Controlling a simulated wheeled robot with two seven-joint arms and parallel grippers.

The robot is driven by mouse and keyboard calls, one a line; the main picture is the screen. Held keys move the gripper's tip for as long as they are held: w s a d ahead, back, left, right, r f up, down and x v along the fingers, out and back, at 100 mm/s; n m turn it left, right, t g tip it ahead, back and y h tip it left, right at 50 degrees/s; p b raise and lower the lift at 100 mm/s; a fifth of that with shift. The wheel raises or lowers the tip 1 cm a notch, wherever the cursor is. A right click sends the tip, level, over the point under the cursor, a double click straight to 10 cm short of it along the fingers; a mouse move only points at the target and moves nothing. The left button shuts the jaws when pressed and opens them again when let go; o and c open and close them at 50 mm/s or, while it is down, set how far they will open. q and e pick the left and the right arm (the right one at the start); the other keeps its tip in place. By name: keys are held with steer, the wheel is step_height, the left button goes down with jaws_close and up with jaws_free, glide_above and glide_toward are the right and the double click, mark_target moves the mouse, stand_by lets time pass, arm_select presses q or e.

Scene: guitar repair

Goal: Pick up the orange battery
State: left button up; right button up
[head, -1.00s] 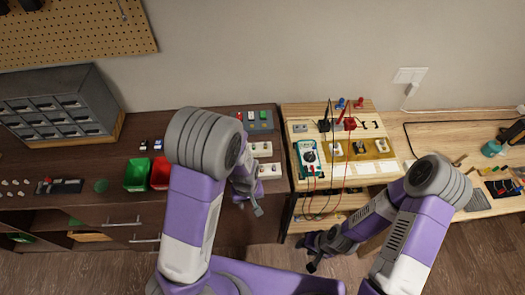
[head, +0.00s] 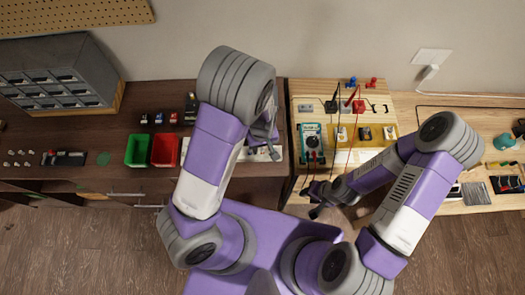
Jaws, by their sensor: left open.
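Several small dark blocks with coloured marks, which look like batteries, stand behind the bins on the dark bench; one with a reddish-orange mark (head: 173,118) may be the orange battery, but it is too small to be sure. My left gripper (head: 268,148) is open over the right part of the dark bench, to the right of these blocks and apart from them. My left arm hides part of the bench. My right gripper (head: 312,201) is low in front of the light wooden bench, its fingers apart and nothing seen between them.
A green bin (head: 138,150) and a red bin (head: 165,151) stand in front of the blocks. A dark device (head: 191,108) is right of them. A grey drawer cabinet (head: 55,80) is at left. A multimeter (head: 312,143) with leads lies on the light bench.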

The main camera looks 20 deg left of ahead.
arm_select(q)
steer(key=shift+s+f, duration=0.1)
steer(key=shift+f, duration=0.1)
jaws_close()
